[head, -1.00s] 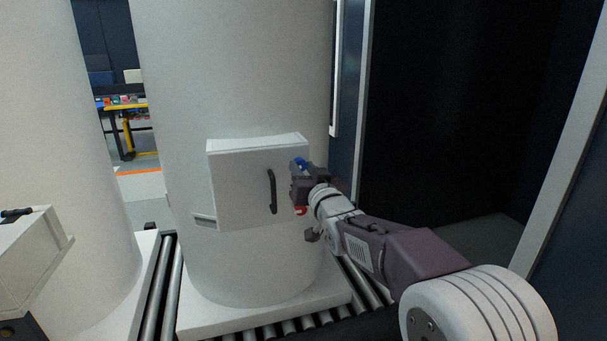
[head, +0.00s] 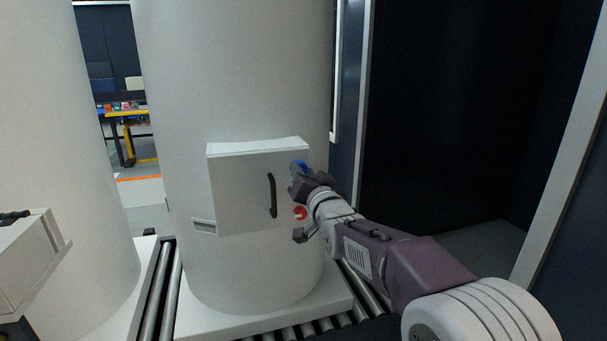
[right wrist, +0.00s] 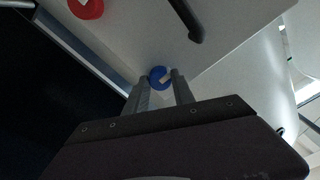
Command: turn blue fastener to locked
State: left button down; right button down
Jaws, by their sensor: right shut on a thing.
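The white box (head: 238,190) on the front of the middle tank has a closed door with a dark vertical handle (head: 272,195). The blue fastener (head: 302,165) is at the door's upper right, partly hidden by my right gripper (head: 297,172). In the right wrist view the round blue fastener (right wrist: 158,73) with a pale mark sits between the two finger tips (right wrist: 161,84). My right gripper is shut on it. The red fastener (head: 301,213) is below, at the lower right of the door; it also shows in the right wrist view (right wrist: 86,8). My left gripper is out of view.
The tank (head: 235,90) stands on a white base (head: 200,318) over rollers (head: 165,300). Another tank (head: 50,130) with a similar box (head: 30,250) is at the left. A dark opening with a metal frame (head: 560,150) lies right of my arm.

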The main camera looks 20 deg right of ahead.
jog(key=c, duration=1.1)
grip_release()
jog(key=shift+o, duration=0.2)
jog(key=s+b, duration=0.1)
jog(key=s, duration=0.8)
jog(key=shift+d+f, duration=0.15)
jog(key=shift+f, duration=0.15)
